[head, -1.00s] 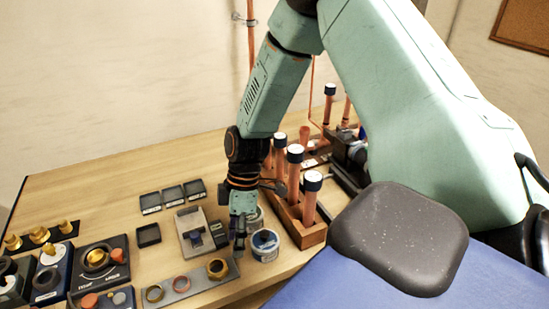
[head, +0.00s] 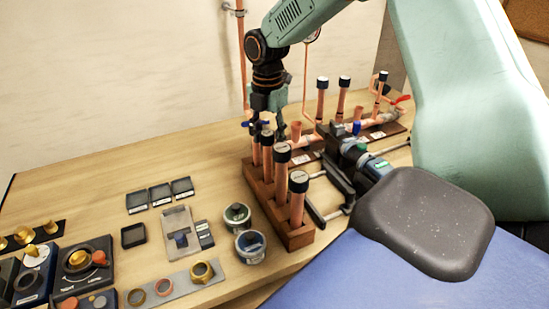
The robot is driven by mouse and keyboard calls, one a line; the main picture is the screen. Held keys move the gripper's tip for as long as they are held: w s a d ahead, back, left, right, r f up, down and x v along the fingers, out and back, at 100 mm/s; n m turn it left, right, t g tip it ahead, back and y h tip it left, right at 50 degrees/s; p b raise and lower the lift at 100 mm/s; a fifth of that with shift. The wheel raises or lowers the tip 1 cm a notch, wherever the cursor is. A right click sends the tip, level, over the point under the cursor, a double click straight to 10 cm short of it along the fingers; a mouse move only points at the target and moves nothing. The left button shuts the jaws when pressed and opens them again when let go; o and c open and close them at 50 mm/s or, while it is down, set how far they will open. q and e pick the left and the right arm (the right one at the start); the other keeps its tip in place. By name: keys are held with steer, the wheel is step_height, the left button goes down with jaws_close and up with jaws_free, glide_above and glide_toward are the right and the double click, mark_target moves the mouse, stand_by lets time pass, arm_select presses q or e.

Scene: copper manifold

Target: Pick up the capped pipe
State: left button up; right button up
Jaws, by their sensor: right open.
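Several copper pipes with dark caps stand upright in a wooden rack (head: 265,191) near the middle of the workbench. The nearest capped pipe (head: 298,203) and the one behind it (head: 281,172) show clearly. A third capped pipe (head: 267,152) stands farther back. My right gripper (head: 267,122) is open and points down at the far end of the rack, above or just behind the farthest pipes. Its fingers are small and partly overlap the pipes, so I cannot tell whether they touch one. My left gripper is not in view.
More capped pipes (head: 342,104) stand at the back right beside a copper manifold (head: 377,120) with a red handle. A dark clamp-like tool (head: 350,155) lies right of the rack. Two round tins (head: 250,246) and small black trays (head: 160,194) are left. The back left bench is clear.

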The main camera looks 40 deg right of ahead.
mark_target(266, 156)
steer(key=f, duration=0.6)
steer(key=shift+w+a+f+p, duration=0.15)
steer(key=shift+w+a+p, duration=0.1)
steer(key=shift+p, duration=0.15)
steer(key=shift+s+d+f, duration=0.2)
steer(key=shift+d+f, duration=0.1)
steer(key=shift+d, duration=0.05)
steer(key=shift+w+a+r, duration=0.1)
steer(key=shift+w+a, duration=0.1)
steer(key=shift+a, duration=0.1)
steer(key=c, duration=0.4)
steer(key=shift+s+d, duration=0.2)
steer(key=shift+d, duration=0.05)
steer(key=c, duration=0.6)
steer(key=shift+w+a, duration=0.1)
